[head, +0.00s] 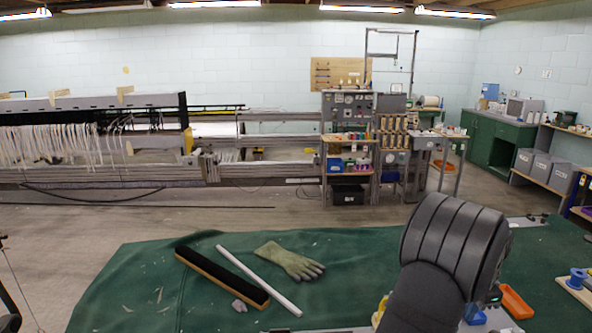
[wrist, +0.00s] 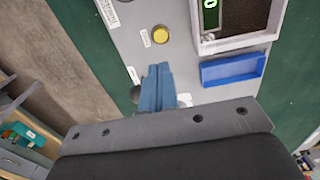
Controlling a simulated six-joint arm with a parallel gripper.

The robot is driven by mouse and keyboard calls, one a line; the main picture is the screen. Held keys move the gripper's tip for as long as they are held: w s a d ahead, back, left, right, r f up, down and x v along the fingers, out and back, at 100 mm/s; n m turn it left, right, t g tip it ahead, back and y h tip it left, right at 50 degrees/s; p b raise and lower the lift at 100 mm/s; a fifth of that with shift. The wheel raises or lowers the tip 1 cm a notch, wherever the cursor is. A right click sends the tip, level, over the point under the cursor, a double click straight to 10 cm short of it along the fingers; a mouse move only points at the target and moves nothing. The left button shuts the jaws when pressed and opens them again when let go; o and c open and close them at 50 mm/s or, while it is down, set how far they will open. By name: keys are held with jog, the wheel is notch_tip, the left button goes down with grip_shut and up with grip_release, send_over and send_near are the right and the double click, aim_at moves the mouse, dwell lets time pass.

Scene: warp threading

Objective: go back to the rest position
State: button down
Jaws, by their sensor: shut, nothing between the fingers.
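In the wrist view my gripper (wrist: 157,72) has its blue fingers pressed together with nothing between them. It hangs over a light grey panel (wrist: 178,55) that bears a yellow button (wrist: 160,35) and labels. A dark round knob (wrist: 136,94) shows just left of the fingers, partly hidden; I cannot tell whether they touch. In the head view my dark arm hides most of the panel, and the fingertips are not clear.
A green cloth (head: 140,285) covers the table. A brush (head: 222,276), a white rod (head: 258,280) and a glove (head: 290,262) lie on it, left of my arm. An orange tray (head: 516,302) is at the right. A blue tray (wrist: 233,69) lies beside a framed dark window (wrist: 240,22).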

jog(key=shift+r, duration=1.4)
jog(key=c, duration=2.2)
grip_release()
jog(key=c, duration=0.7)
grip_release()
jog(key=o, duration=0.7)
jog(key=shift+s+a+r+h, duration=0.15)
jog(key=shift+s+r+h, duration=0.1)
jog(key=shift+r, duration=0.35)
jog(key=shift+s+a+r+h, duration=0.15)
jog(key=shift+r+h, duration=0.1)
jog(key=shift+r, duration=0.35)
jog(key=s+a+r+h, duration=0.3)
jog(key=s+r+h, duration=0.1)
jog(key=r, duration=0.5)
jog(key=x, duration=1)
